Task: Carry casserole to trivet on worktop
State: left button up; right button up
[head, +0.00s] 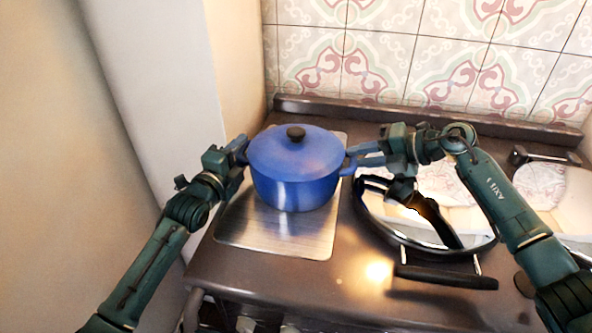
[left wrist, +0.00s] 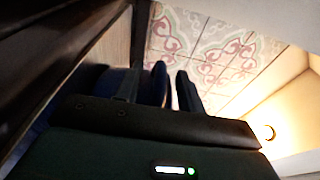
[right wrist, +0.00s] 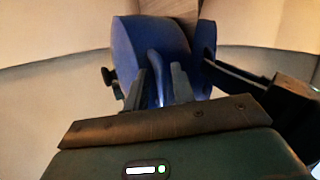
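The blue casserole (head: 295,185) with its lid and black knob sits upright on a flat metal plate (head: 275,238) on the left of the dark stove. My left gripper (head: 238,150) is at its left handle. In the left wrist view the blue handle (left wrist: 159,84) lies between the open fingers, with a gap to the right finger. My right gripper (head: 366,152) is at the right handle (head: 349,167). In the right wrist view this handle (right wrist: 156,68) runs between the fingers; whether they press on it I cannot tell. No trivet shows.
A pale wall (head: 165,75) stands close on the left. A tiled wall (head: 430,55) rises behind.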

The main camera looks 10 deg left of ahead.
pick_arm(q)
jog(key=c, duration=0.5)
pick_arm(e)
jog(key=c, duration=0.4)
pick_arm(q)
grip_shut()
pick_arm(e)
grip_shut()
